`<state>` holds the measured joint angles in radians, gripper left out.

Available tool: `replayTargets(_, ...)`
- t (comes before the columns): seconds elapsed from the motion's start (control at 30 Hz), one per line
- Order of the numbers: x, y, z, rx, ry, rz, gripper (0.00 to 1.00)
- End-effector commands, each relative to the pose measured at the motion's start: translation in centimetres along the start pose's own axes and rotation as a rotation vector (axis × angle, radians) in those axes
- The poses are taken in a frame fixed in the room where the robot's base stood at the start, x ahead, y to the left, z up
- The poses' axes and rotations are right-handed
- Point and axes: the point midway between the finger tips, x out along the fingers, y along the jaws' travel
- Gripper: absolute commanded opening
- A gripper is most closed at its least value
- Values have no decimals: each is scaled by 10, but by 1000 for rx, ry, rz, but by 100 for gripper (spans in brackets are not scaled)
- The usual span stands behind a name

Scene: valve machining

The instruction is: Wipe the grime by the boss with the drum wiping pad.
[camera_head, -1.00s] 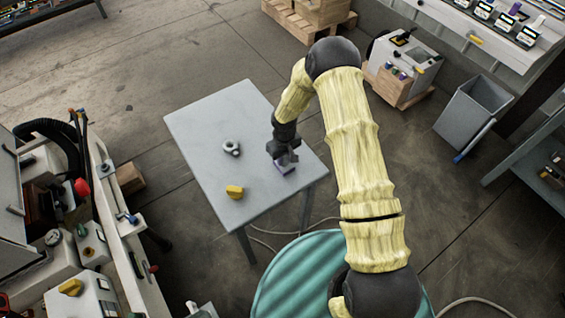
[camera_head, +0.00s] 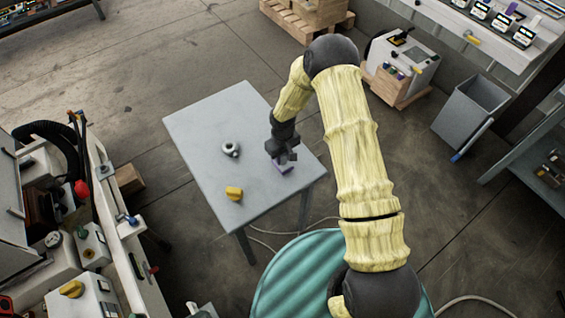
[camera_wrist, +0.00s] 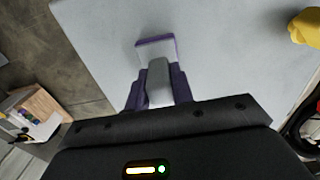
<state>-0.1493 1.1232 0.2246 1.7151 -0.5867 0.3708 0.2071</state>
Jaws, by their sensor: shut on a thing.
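A purple pad with a pale top and a grey upright grip, seemingly the wiping pad (camera_wrist: 155,44), is in my gripper (camera_head: 283,154). In the wrist view my gripper is shut on the grey grip, with the pad beyond the fingertips. In the head view the purple pad (camera_head: 284,167) is low over the right part of the grey table (camera_head: 210,115); I cannot tell whether it touches. A grey ring-shaped metal part (camera_head: 230,149) stands on the table to the left of my gripper. I cannot make out the boss or any grime.
A yellow piece (camera_head: 234,193) lies near the table's front edge and shows in the wrist view (camera_wrist: 306,27). A ribbed teal drum (camera_head: 290,285) stands below the table in the picture. A machine (camera_head: 105,200) is at left, a grey bin (camera_head: 470,108) at right. The table's far left is clear.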

Motion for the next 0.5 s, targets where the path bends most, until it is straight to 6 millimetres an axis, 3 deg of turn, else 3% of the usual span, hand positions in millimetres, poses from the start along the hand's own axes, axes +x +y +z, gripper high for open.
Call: replayTargets(0.5,-18,1,0,1,0,1,0)
